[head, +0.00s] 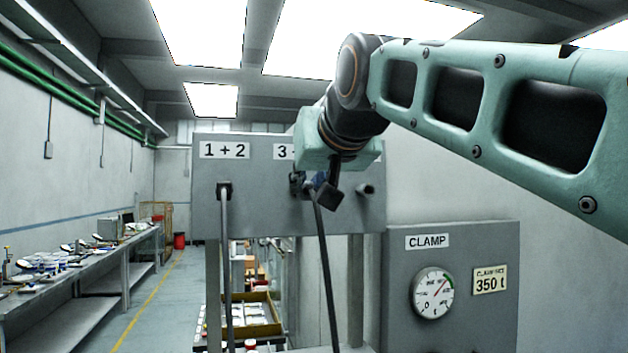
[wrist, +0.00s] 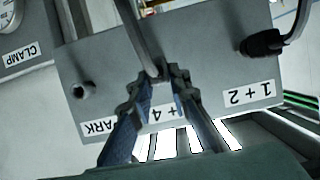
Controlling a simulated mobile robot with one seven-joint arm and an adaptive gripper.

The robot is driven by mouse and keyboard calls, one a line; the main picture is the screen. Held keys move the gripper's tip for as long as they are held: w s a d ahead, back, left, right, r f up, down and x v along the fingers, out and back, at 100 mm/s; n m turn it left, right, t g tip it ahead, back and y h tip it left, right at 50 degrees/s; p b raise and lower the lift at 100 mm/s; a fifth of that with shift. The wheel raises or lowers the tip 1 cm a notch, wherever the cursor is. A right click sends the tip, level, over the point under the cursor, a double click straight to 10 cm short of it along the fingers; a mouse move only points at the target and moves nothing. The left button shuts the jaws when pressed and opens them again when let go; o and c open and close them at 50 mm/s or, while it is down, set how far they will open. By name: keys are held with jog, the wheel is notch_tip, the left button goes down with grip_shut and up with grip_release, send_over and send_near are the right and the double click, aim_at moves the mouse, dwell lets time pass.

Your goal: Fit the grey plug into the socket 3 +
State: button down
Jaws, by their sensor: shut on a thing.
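My gripper (head: 318,184) is in front of the grey panel, near the socket under the "3 + 4" label, which shows in part (head: 284,152). In the wrist view, my gripper (wrist: 158,78) has its fingers closed around the grey plug at the end of a grey cable (wrist: 140,35). The fingers hide most of the plug. The cable (head: 326,270) hangs down in the head view. The "+ 4" label (wrist: 168,112) shows between the fingers. The socket itself is hidden behind the fingertips, so I cannot tell whether the plug is in it or just before it.
A black plug with a cable (head: 224,190) sits in the "1 + 2" socket, also in the wrist view (wrist: 264,42). The PARK socket (wrist: 82,90) is empty, at the panel's right in the head view (head: 366,188). The clamp gauge cabinet (head: 450,300) stands lower right.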

jog(key=shift+w+a, duration=0.15)
jog(key=shift+w, duration=0.45)
jog(key=c, duration=1.7)
grip_release()
jog(key=shift+w+f, duration=0.1)
jog(key=shift+c, duration=0.2)
